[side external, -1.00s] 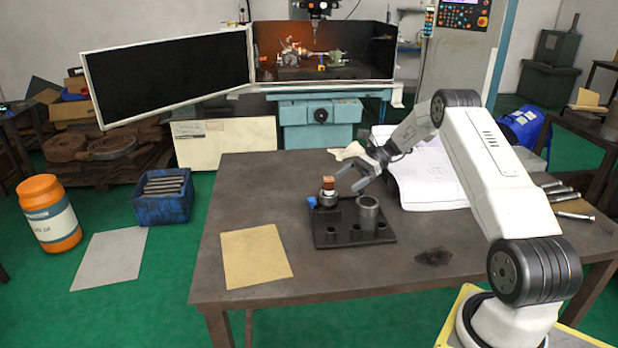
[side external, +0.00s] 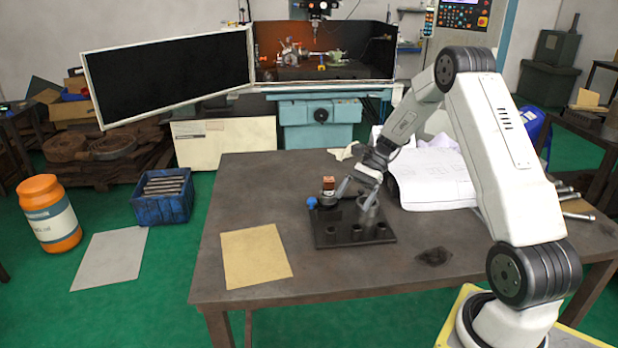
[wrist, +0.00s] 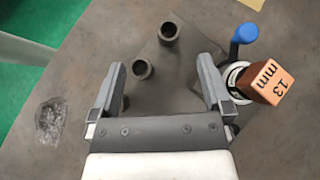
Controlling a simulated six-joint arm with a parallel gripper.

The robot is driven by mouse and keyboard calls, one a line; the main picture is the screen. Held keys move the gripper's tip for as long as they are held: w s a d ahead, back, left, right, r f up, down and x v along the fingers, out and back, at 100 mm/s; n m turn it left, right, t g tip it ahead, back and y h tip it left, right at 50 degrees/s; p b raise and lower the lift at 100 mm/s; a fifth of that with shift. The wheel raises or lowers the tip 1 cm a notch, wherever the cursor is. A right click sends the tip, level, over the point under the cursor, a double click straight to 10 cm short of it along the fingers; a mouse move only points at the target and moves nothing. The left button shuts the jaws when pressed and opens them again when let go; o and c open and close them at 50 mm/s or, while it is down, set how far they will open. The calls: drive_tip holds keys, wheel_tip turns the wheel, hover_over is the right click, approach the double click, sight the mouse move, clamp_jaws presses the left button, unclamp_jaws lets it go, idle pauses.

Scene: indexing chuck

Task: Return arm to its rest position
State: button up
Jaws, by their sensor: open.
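My gripper (side external: 355,197) is open, its fingers pointing down over the back part of a dark fixture plate (side external: 345,241) on the table. It also shows in the wrist view (wrist: 160,85), with nothing between the fingers. A copper-coloured block (wrist: 266,82) marked "13 mm" sits on the chuck (wrist: 236,82) just right of the right finger. The block also shows in the side view (side external: 328,184). A blue-knobbed lever (wrist: 245,34) is beside the chuck. A grey cylinder (side external: 368,210) stands on the plate close to my fingers, partly covered by one; whether they touch, I cannot tell.
Small sockets (side external: 357,232) stand on the plate's front part. A yellow sheet (side external: 255,256) lies at the table's left, a dark crumpled lump (side external: 434,256) at the right. Open papers (side external: 435,178) lie behind my arm. The table's (side external: 275,180) back left is clear.

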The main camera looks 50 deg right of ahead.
drive_tip(key=s+a+r+n+h, duration=0.1)
drive_tip(key=s+a+n+h, duration=0.4)
drive_tip(key=a+n, duration=0.4)
drive_tip(key=s+a+n+t+h, duration=0.1)
drive_tip(key=s+a+n+h, duration=0.4)
drive_tip(key=a+n, duration=0.4)
drive_tip(key=shift+s+a+r+t, duration=0.3)
drive_tip(key=shift+a+r, duration=0.1)
drive_tip(key=shift+a, duration=0.4)
